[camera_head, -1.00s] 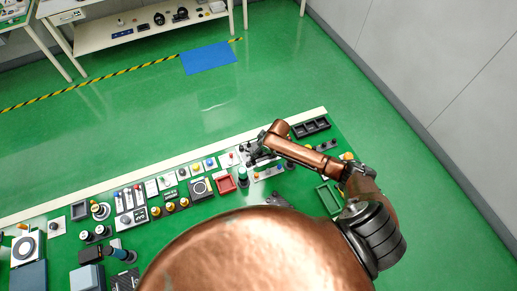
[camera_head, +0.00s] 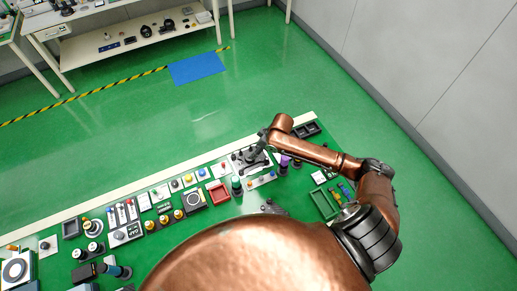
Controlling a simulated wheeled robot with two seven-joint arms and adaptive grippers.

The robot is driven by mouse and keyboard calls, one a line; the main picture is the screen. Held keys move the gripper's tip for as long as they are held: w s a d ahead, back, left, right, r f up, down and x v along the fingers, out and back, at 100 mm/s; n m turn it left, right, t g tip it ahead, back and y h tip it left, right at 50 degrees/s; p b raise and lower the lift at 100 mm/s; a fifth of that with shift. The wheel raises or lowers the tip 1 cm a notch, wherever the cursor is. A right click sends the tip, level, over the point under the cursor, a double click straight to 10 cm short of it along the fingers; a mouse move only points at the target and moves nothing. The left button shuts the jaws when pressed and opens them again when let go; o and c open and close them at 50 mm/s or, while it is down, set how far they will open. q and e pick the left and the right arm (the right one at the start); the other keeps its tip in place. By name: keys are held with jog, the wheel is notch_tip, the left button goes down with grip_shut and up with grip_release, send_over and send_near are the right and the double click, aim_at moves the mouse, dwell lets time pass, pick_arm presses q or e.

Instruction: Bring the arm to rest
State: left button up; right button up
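My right arm (camera_head: 312,153), copper with dark joints, comes in from the right and reaches over the green-topped table. Its forearm is bent back toward the far edge. My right gripper (camera_head: 258,147) is a small dark shape at the end of the arm, over or close to a grey plate with dark parts (camera_head: 247,160). The copper wrist partly hides it, so its fingers and any contact with the plate are unclear. My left arm and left gripper are out of view.
The table holds rows of buttons and switches, a red tray (camera_head: 219,193), a dark compartment tray (camera_head: 306,131) and a green tray (camera_head: 323,204). A dark green cylinder (camera_head: 236,187) stands near the gripper. Beyond the pale edge the floor is open up to a blue mat (camera_head: 197,68).

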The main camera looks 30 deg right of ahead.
jog(key=shift+s+r, duration=0.1)
jog(key=shift+r, duration=0.15)
dwell(0.4)
